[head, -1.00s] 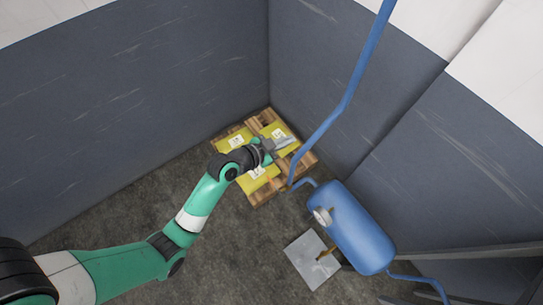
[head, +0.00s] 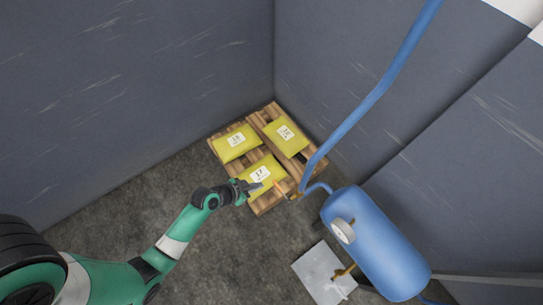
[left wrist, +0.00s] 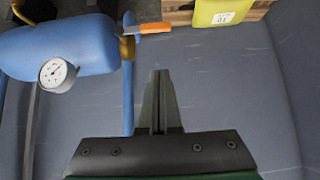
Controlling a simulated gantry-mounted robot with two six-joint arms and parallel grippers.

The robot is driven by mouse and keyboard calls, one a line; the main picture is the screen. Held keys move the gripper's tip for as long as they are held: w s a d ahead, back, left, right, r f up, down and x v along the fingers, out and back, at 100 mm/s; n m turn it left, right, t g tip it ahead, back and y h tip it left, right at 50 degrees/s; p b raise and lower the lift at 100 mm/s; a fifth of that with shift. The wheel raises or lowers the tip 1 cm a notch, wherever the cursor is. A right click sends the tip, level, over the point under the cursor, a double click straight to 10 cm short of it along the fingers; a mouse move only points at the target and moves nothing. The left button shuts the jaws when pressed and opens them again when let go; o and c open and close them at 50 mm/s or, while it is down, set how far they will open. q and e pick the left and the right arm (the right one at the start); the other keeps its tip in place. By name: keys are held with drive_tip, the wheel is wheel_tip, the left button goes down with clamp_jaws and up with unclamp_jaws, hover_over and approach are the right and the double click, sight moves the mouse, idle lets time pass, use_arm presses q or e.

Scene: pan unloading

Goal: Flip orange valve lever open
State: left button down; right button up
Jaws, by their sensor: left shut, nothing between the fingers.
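The orange valve lever (left wrist: 155,28) shows in the left wrist view, sticking out to the right from a brass valve (left wrist: 127,46) on the blue pipe. In the head view the lever (head: 279,185) is a small orange bit beside the brass fitting (head: 293,195), near the pallet's front right corner. My left gripper (head: 260,186) is shut and empty, a little left of the lever in the head view. In the left wrist view its closed fingertips (left wrist: 160,73) point toward the lever, with a visible gap between. My right gripper is in neither view.
A blue tank (head: 378,245) with a white gauge (head: 343,230) stands to the right of the valve. A blue pipe (head: 375,92) rises from the valve. A wooden pallet (head: 268,205) with yellow packs lies behind. Grey walls close the corner.

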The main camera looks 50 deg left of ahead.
use_arm(q)
drive_tip(key=b, duration=0.7)
hover_over(281, 191)
drive_tip(key=s+a, duration=0.2)
drive_tip(key=a, duration=0.2)
wheel_tip(281, 191, down, 8)
wheel_tip(281, 191, down, 3)
drive_tip(key=shift+w+d+f+b, duration=0.1)
drive_tip(key=shift+w+d+b, duration=0.05)
drive_tip(key=shift+b, duration=0.8)
drive_tip(key=shift+d, duration=0.1)
